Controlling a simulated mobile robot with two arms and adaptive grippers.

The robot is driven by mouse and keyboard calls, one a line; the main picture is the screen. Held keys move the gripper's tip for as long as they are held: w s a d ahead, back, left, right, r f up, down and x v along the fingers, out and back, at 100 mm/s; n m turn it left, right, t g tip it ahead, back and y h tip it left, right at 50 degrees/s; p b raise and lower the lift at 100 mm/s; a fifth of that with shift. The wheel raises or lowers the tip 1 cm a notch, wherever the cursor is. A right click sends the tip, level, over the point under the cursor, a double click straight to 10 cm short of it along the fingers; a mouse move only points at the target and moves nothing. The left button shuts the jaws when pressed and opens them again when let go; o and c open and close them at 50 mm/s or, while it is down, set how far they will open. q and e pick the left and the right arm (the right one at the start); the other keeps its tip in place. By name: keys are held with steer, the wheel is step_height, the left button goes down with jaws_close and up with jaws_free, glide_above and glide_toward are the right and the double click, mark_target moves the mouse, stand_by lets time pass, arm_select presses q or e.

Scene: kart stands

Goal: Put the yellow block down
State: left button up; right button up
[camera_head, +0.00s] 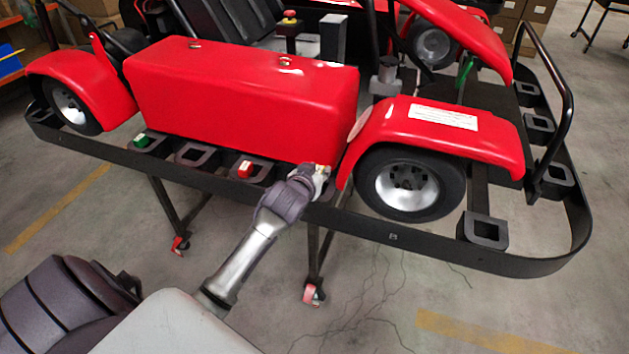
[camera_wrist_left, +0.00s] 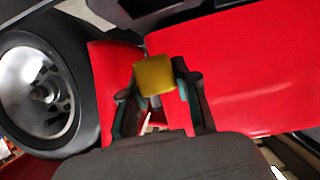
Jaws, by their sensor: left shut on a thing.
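The yellow block (camera_wrist_left: 155,76) sits between the fingertips of my left gripper (camera_wrist_left: 160,98) in the left wrist view, with the red kart body close around it. In the head view my left gripper (camera_head: 321,178) is at the kart's near side, just left of the front wheel and over the black rail. The gripper is shut on the block. The block is mostly hidden there, and I cannot tell whether it touches a holder. My right gripper is not in view.
The red kart (camera_head: 240,95) rests on a stand with a black rail (camera_head: 395,238). Square black holders line the rail; one has a green block (camera_head: 141,140), another a red block (camera_head: 245,169). An empty holder (camera_head: 484,230) is at the right. The wheel (camera_head: 410,184) is close to my gripper.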

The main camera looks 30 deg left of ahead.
arm_select(q)
steer(key=shift+w+a+f, duration=0.35)
steer(key=shift+a+f, duration=0.15)
steer(key=shift+a, duration=0.25)
steer(key=shift+f, duration=2.1)
steer(key=shift+f, duration=0.1)
steer(key=o, duration=0.9)
steer(key=shift+r+p, duration=0.2)
steer(key=shift+p, duration=0.1)
steer(key=v, duration=1.2)
steer(key=shift+s+f+b, duration=0.1)
steer(key=shift+b, duration=0.25)
steer(key=shift+f, duration=0.1)
